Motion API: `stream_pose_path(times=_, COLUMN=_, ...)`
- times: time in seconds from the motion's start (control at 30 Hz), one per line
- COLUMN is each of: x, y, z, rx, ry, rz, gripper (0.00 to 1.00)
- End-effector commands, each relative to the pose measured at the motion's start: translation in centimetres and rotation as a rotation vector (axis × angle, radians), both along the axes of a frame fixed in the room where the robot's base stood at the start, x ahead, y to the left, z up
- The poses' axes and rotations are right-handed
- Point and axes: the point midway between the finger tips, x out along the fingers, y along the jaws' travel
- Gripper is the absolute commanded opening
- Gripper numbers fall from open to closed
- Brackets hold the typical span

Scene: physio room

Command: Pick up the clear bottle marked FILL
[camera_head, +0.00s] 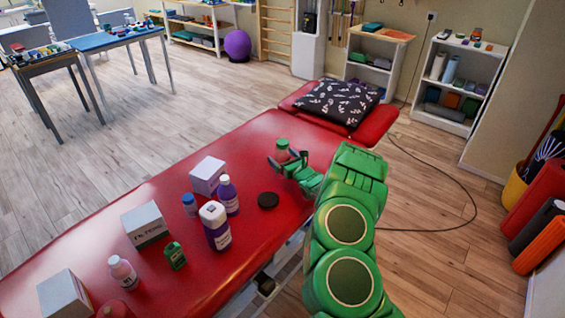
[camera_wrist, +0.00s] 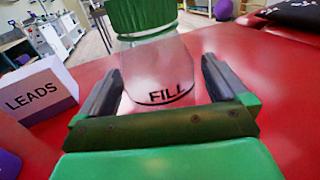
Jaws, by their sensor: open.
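The clear bottle marked FILL (camera_wrist: 158,72) stands upright on the red couch, its green cap at the top of the wrist view. In the head view the bottle (camera_head: 282,152) is at the far end of the group of items, partly hidden by my gripper. My gripper (camera_head: 286,161) is open, with its fingers low at the bottle. In the wrist view my gripper (camera_wrist: 160,76) has one finger on each side of the bottle, with gaps showing. The word FILL faces the wrist camera.
A white box marked LEADS (camera_wrist: 38,92) is left of my gripper. A black disc (camera_head: 268,200), purple bottles (camera_head: 228,196) and more boxes (camera_head: 145,224) stand nearer on the red couch (camera_head: 262,250). A patterned pillow (camera_head: 338,102) lies beyond.

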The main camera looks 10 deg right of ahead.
Motion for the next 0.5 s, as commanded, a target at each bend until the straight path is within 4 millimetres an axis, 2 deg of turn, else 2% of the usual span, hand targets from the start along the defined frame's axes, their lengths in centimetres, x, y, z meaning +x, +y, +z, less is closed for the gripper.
stream_pose_path(times=0.2, x=1.6, y=0.8, z=-0.1, rx=-0.002, ry=-0.001, rz=0.0, gripper=0.99)
stream_pose_path(times=0.47, x=1.7, y=0.9, z=0.0, rx=0.0, ry=0.0, rz=0.0, gripper=0.99)
stream_pose_path(times=0.5, x=1.7, y=0.9, z=0.0, rx=-0.001, ry=0.0, rz=0.0, gripper=0.95)
